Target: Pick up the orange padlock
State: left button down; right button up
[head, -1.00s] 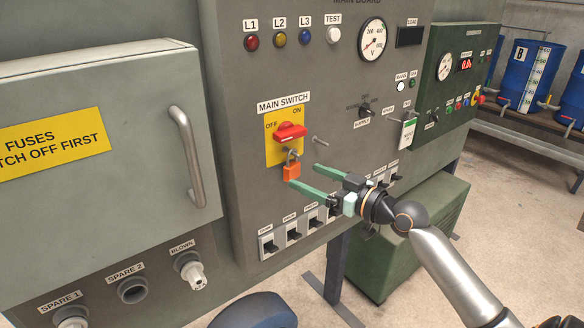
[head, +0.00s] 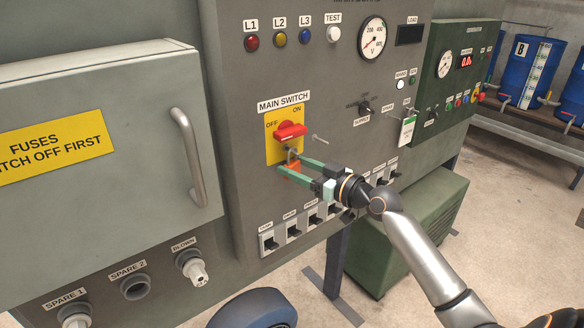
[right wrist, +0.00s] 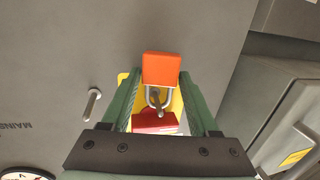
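The orange padlock (head: 293,168) hangs by its grey shackle just below the red handle of the main switch (head: 290,131). In the right wrist view the padlock (right wrist: 161,69) shows whole, its shackle toward the red handle (right wrist: 155,122). My right gripper (head: 291,164) has its green fingers either side of the padlock body. It is open, with narrow gaps beside the padlock in the right wrist view (right wrist: 160,78). In the head view the fingers hide part of the padlock. My left gripper is not in view.
A metal peg (head: 320,140) sticks out of the panel right of the switch. A row of small black switches (head: 293,230) lies below. The fuse box handle (head: 188,158) juts out at left. A white tag (head: 407,130) hangs at right.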

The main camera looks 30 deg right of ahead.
grip_shut()
jog(key=shift+r, duration=0.15)
dwell(0.6)
